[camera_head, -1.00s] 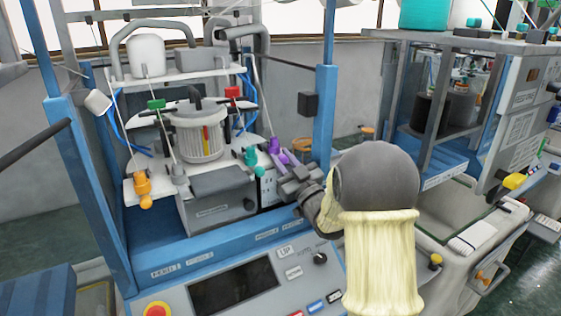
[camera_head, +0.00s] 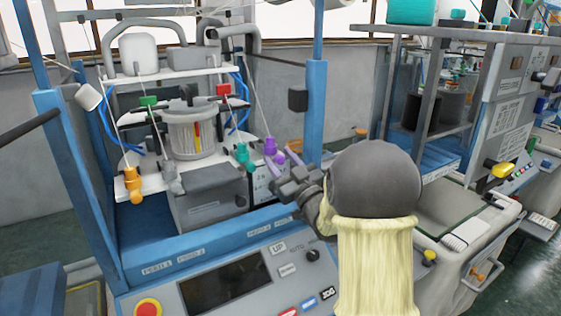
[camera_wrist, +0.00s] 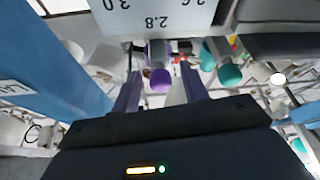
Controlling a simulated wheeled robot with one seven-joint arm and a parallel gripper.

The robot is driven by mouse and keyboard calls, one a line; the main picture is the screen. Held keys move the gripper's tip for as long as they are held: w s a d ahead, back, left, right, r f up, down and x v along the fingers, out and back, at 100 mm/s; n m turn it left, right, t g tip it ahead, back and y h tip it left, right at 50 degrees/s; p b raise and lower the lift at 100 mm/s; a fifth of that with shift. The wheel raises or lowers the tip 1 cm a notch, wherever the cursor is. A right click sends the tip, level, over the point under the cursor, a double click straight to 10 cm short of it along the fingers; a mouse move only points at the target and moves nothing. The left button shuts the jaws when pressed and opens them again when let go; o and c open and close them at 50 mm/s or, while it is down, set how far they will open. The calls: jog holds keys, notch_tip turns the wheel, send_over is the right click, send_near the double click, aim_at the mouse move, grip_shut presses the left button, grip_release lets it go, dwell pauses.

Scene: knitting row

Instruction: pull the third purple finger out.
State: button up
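The purple finger (camera_head: 270,146) sits at the right end of the white knitting machine's lower plate in the head view. In the wrist view the purple finger (camera_wrist: 160,80) shows its round end between my two fingers. My gripper (camera_head: 280,158) is open, with its dark purplish fingers pointing at it from the front right. The fingers stand apart on either side of it in the wrist view, with gaps showing. I cannot tell how far they reach along it. Its far end is partly hidden.
A teal finger (camera_head: 243,155) stands close to the left of the purple one; it also shows in the wrist view (camera_wrist: 228,74). An orange finger (camera_head: 133,184) is at the plate's left end. A blue post (camera_head: 315,105) rises just right of my gripper. A grey box (camera_head: 210,195) sits below the plate.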

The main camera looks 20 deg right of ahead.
jog(key=b+v, duration=0.5)
jog(key=v, duration=1.2)
jog(key=shift+b, duration=0.35)
jog(key=shift+s, duration=0.1)
